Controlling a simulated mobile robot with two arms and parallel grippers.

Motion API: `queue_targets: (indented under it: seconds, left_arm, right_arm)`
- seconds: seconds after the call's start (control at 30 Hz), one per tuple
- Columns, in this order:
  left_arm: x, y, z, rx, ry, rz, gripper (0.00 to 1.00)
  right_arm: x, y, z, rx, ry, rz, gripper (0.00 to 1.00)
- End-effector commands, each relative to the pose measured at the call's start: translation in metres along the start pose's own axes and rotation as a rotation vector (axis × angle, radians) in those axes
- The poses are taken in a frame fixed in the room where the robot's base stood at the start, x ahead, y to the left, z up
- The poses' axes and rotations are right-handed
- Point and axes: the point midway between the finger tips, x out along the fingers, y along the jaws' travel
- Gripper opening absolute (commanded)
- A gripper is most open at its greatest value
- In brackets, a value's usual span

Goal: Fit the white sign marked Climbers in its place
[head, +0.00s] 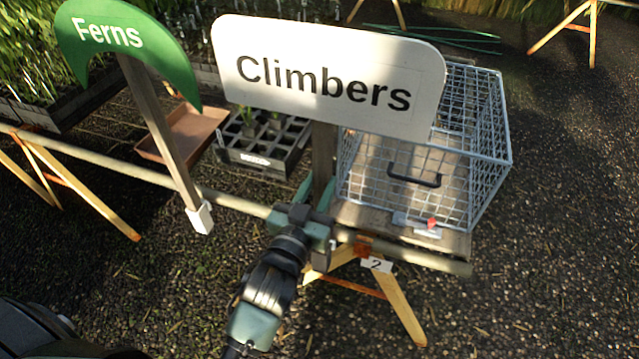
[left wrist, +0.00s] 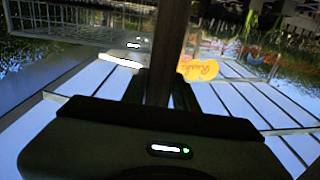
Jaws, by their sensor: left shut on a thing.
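The white sign marked Climbers (head: 328,75) stands roughly upright in the head view, its board tilted down to the right. Its dark wooden post (head: 323,150) runs down into my left gripper (head: 320,205), which is shut on it. In the left wrist view the post (left wrist: 166,45) rises between the fingers of the left gripper (left wrist: 160,92). The post's lower end shows below the gripper, beside the front rail (head: 345,235); a small white piece is near it. I cannot tell whether the end sits in a holder. My right gripper is not in view.
The green Ferns sign (head: 115,38) stands left, its post ending in a white holder (head: 199,218) at the rail. A wire cage (head: 475,150) stands on the bench behind right. A black cell tray (head: 260,160) and a brown tray (head: 185,132) lie behind. A tag reads 2 (head: 377,265).

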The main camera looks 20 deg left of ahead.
Motion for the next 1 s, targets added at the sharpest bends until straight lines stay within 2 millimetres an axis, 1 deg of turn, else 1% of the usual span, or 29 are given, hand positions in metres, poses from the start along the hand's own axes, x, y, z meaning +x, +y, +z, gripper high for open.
queue_targets:
  seconds: [0.03,0.17,0.53,0.8,0.83,0.87,0.9,1.0]
  left_arm:
    - [0.000,0.000,-0.003,-0.001,0.006,0.000,0.00]
    - [0.000,0.000,-0.003,-0.001,0.006,0.000,0.00]
    - [0.000,0.000,0.008,-0.001,0.005,0.000,0.00]
    - [0.000,0.000,0.008,-0.001,0.006,0.000,0.00]
    - [0.000,0.000,0.008,-0.001,0.006,0.000,0.34]
    - [0.000,0.000,0.009,-0.001,0.006,0.000,0.43]
    - [0.000,0.000,0.009,-0.001,0.006,0.000,0.54]
    - [0.000,0.000,0.009,-0.001,0.004,0.000,0.54]
  right_arm:
    - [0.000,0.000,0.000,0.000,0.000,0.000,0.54]
    - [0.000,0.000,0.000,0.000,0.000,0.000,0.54]
    - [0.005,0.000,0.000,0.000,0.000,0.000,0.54]
    - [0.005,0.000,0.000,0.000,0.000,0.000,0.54]
    - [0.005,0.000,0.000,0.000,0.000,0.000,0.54]
    - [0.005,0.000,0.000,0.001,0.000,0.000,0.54]
    - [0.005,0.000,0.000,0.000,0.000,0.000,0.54]
    - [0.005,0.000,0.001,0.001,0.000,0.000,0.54]
